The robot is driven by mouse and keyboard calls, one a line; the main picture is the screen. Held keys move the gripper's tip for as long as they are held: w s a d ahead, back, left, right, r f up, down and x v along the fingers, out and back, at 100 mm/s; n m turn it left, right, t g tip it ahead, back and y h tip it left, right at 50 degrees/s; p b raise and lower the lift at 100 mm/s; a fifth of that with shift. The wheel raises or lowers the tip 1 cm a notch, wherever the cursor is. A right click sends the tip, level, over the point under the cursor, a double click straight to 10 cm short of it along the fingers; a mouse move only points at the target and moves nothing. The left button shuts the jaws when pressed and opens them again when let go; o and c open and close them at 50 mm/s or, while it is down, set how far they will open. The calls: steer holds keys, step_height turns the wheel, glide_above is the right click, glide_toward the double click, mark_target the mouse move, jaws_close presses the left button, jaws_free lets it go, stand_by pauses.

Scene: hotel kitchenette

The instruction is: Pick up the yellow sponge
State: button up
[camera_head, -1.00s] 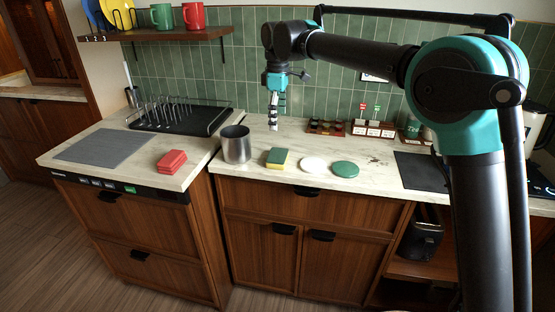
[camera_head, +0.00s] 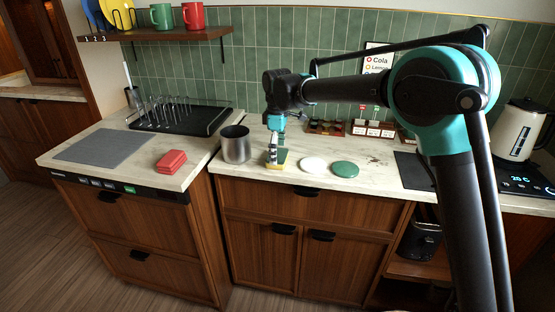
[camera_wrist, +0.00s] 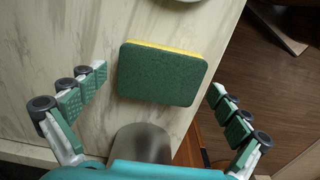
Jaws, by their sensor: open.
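The yellow sponge (camera_wrist: 161,74) has a dark green scouring face on top and a yellow layer showing along one edge. It lies on the marble counter near the front edge. In the wrist view it sits between the open fingers of my gripper (camera_wrist: 155,102), with a gap on both sides. In the head view my gripper (camera_head: 273,155) is right over the sponge (camera_head: 281,156) and hides part of it. I cannot tell the exact height of the fingertips above the counter.
A metal cup (camera_head: 236,144) stands just left of the sponge. A white disc (camera_head: 313,164) and a green disc (camera_head: 345,169) lie to its right. Red sponges or cloths (camera_head: 171,161) lie on the left counter. A small rack of boxes (camera_head: 372,130) stands behind.

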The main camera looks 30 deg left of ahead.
steer(key=shift+f, duration=0.15)
steer(key=c, duration=0.7)
step_height(320, 180, up, 20)
steer(key=shift+r, duration=0.1)
stand_by(0.4)
